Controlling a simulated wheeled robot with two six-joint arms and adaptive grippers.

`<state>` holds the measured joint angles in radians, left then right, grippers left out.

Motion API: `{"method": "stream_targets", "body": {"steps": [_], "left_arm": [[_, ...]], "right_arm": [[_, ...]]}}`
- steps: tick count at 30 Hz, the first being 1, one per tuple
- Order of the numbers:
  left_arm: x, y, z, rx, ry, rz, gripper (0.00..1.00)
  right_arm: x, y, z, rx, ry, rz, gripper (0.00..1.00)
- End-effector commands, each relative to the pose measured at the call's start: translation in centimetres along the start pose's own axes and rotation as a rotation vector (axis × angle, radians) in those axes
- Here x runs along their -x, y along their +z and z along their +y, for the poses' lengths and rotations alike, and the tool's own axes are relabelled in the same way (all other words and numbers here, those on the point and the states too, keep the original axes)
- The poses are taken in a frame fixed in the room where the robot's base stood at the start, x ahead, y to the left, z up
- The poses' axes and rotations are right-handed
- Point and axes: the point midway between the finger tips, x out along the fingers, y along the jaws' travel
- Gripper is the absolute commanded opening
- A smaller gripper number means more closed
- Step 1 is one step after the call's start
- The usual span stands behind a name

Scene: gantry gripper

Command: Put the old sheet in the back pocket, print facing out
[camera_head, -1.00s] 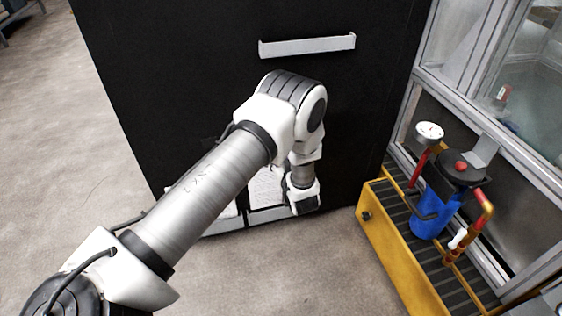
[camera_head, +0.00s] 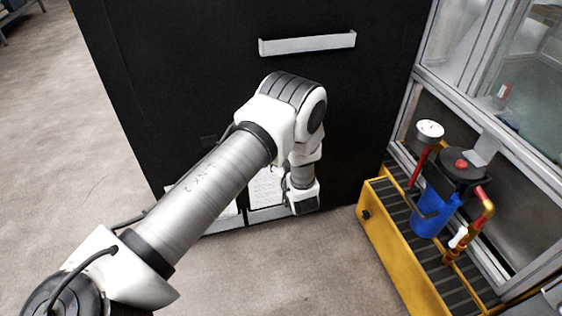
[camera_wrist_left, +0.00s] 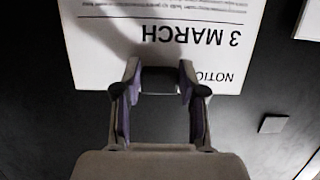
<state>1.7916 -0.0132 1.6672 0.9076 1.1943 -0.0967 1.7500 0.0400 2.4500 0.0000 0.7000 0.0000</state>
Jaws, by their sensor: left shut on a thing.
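In the left wrist view the print faces the camera, upside down, with "3 MARCH" and part of "NOTIC..." legible. In the head view a white sheet with print lines (camera_head: 266,186) shows just left of my left wrist, above a light pocket strip (camera_head: 268,214) low on the black panel. My wrist hides the fingers there. I cannot tell how far the sheet sits inside the pocket. My right gripper is not in view.
A second light pocket (camera_head: 222,224) with a white sheet is to the left, partly behind my arm. A pale bar (camera_head: 307,45) is higher on the black panel (camera_head: 180,60). A yellow stand (camera_head: 390,250) with a blue canister (camera_head: 432,210) is at the right.

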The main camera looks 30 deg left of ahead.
Motion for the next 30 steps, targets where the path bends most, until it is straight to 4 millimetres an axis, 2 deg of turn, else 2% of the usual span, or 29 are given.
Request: {"method": "stream_targets", "body": {"steps": [30], "left_arm": [[-0.8,2.5,0.0,0.001,0.0,0.001,0.0]], "right_arm": [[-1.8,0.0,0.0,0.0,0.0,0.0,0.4]]}}
